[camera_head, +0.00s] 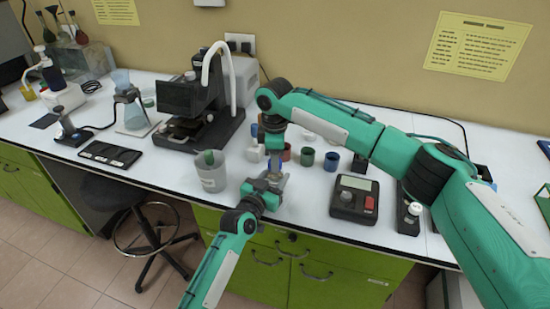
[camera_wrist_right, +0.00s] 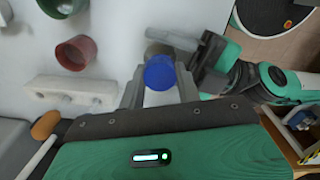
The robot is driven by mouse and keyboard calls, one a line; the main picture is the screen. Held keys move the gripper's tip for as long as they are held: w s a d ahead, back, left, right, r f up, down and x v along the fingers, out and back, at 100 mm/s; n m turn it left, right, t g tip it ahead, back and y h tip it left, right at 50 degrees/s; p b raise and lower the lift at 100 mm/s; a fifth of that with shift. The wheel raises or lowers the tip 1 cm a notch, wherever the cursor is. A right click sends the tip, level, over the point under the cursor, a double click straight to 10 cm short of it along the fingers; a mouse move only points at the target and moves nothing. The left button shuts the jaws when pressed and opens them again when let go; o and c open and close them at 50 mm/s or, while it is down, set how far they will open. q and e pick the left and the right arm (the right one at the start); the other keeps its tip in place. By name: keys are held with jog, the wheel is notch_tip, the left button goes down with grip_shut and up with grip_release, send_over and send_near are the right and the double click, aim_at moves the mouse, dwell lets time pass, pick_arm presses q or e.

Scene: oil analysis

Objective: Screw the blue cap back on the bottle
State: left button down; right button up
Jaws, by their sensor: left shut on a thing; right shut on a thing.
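The blue cap (camera_wrist_right: 160,72) sits between the two fingers of my right gripper (camera_wrist_right: 161,84) in the right wrist view, and the gripper is shut on it. In the head view my right gripper (camera_head: 273,160) points straight down over the bench's front edge. My left gripper (camera_head: 264,188) reaches in from below and is shut on the bottle, just under the right gripper. The left gripper (camera_wrist_right: 208,58) also shows beside the cap in the right wrist view. The bottle is mostly hidden by the fingers and cap, so I cannot tell whether the cap touches its neck.
Several small coloured cups, including a dark green one (camera_head: 307,156), stand behind the grippers. A white beaker (camera_head: 211,172) is to the left and a black scale (camera_head: 354,198) to the right. A microscope (camera_head: 200,105) stands at back left. The green cabinet front (camera_head: 325,268) drops below the bench.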

jog(key=m, duration=0.7)
jog(key=o, duration=1.1)
jog(key=shift+c, duration=0.2)
jog(key=shift+r, duration=2.3)
jog(key=shift+c, duration=0.4)
notch_tip(320, 180, up, 3)
jog(key=n, duration=0.3)
jog(key=shift+r+n, duration=0.2)
jog(key=shift+n, duration=0.1)
